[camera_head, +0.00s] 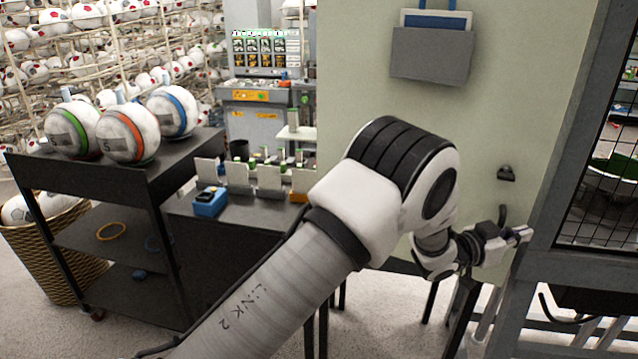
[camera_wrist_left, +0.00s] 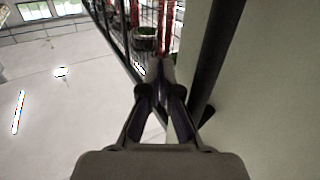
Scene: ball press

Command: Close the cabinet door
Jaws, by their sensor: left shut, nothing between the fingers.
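The cabinet door (camera_head: 500,110) looks like the large pale green panel at right centre in the head view, with a grey document pocket (camera_head: 432,55) on its face. A small dark latch (camera_head: 506,174) sits near its right edge. My left gripper (camera_head: 524,234) is shut and empty beside the panel's lower right edge, near a grey machine frame. In the left wrist view, my left gripper's fingertips (camera_wrist_left: 158,70) are together, with a pale panel (camera_wrist_left: 265,80) close on the right. I cannot tell whether they touch it. My left arm hides part of the door's lower left.
A grey frame with dark mesh (camera_head: 605,180) stands at the right. A black cart (camera_head: 160,175) with several balls, a wicker basket (camera_head: 50,250) and a table with small parts (camera_head: 250,205) are left of my arm.

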